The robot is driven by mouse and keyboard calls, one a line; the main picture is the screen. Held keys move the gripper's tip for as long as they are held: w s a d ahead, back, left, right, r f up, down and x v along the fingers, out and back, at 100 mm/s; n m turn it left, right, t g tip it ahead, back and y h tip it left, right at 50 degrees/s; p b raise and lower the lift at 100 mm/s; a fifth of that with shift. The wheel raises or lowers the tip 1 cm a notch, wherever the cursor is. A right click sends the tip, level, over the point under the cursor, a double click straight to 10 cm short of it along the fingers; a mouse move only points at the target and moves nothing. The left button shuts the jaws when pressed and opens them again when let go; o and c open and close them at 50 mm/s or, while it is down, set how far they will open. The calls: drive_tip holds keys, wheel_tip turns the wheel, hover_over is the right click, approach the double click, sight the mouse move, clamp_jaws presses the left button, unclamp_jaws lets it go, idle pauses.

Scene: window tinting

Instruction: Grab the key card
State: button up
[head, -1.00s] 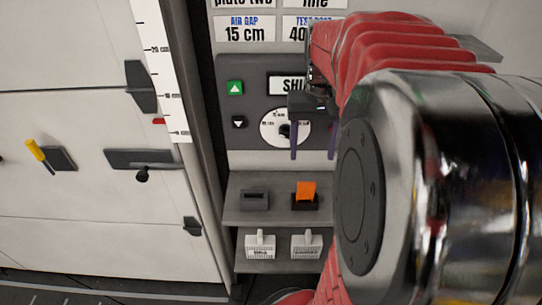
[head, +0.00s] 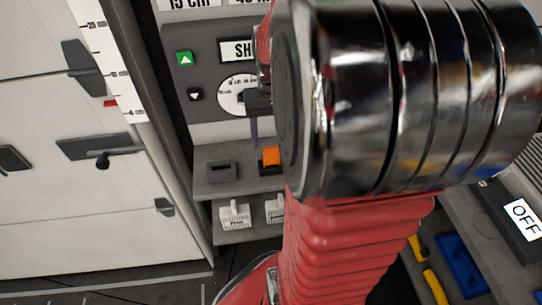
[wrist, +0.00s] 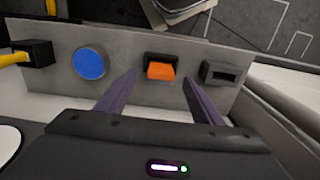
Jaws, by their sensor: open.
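The key card looks to be the orange card (head: 271,157) standing in a black holder on the upper grey shelf (head: 225,190). My arm hides its right side in the head view. The orange card shows whole in the wrist view (wrist: 161,71), in its black holder (wrist: 160,57). My gripper (wrist: 159,78) is open and empty, with its two purple fingers on either side of the card in that view. I cannot tell how far above the card the fingertips are. In the head view only part of my gripper shows, in front of the panel.
An empty dark slotted holder (wrist: 221,73) stands beside the card. A blue disc (wrist: 90,63) and a black holder with a yellow item (wrist: 36,53) are on the other side. White labelled blocks (head: 235,214) sit on the lower shelf. A control panel (head: 208,75) rises behind.

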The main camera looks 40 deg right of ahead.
sight(272, 148)
drive_tip(key=shift+f, duration=2.6)
drive_tip(key=shift+c, duration=0.5)
drive_tip(key=c, duration=1.1)
